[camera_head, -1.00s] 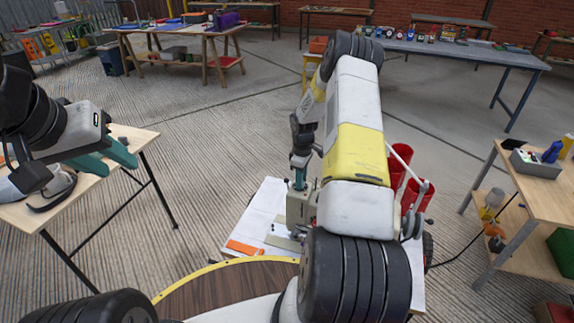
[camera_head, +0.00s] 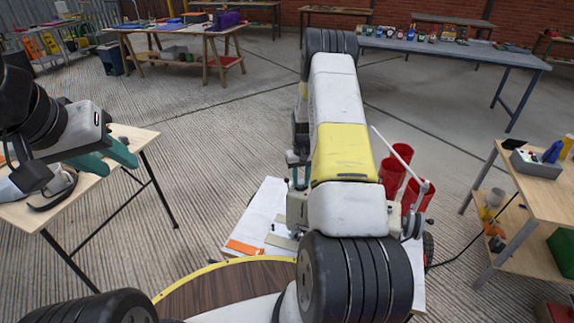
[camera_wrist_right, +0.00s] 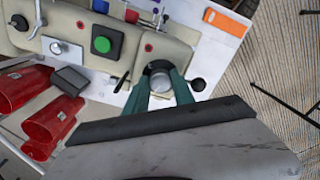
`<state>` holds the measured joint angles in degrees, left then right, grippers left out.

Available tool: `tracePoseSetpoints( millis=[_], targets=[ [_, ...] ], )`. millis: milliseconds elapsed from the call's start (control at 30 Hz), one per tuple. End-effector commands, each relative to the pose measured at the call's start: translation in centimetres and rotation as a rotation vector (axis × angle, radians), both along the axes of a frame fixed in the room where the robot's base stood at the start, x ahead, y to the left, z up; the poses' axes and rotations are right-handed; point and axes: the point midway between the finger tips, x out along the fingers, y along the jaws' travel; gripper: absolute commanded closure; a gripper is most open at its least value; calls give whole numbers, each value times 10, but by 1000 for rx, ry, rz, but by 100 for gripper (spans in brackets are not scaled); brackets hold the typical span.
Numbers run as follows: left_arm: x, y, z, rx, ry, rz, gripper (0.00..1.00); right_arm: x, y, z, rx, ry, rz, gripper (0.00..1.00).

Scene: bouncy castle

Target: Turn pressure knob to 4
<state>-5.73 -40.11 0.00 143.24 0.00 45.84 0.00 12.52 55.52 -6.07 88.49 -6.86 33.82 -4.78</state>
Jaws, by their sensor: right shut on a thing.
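The pressure knob (camera_wrist_right: 160,82) is a round grey knob on a cream control panel (camera_wrist_right: 120,62) in the right wrist view. The teal fingers of my right gripper (camera_wrist_right: 163,92) sit on either side of it and are shut on it. Its markings are not readable. In the head view the cream machine (camera_head: 296,207) is mostly hidden behind my right arm, and so is most of the right gripper. My left gripper (camera_head: 107,158) has its teal fingers apart and empty, over the wooden table at left.
Red cylinders (camera_wrist_right: 22,88) stand beside the panel.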

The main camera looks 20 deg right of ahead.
Motion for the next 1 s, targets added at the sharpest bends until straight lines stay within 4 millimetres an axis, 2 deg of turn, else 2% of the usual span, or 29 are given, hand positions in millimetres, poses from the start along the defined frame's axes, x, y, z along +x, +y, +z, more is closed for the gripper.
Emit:
tracePoseSetpoints(
  millis=[600, 1000],
  targets=[
    [0, 0, 0, 0, 0, 0, 64, 2, 1, 1, -1, -4, -562, 100],
    [0, 0, 0, 0, 0, 0, 64, 3, 2, 1, 0, -4, -771, 100]
  ],
)
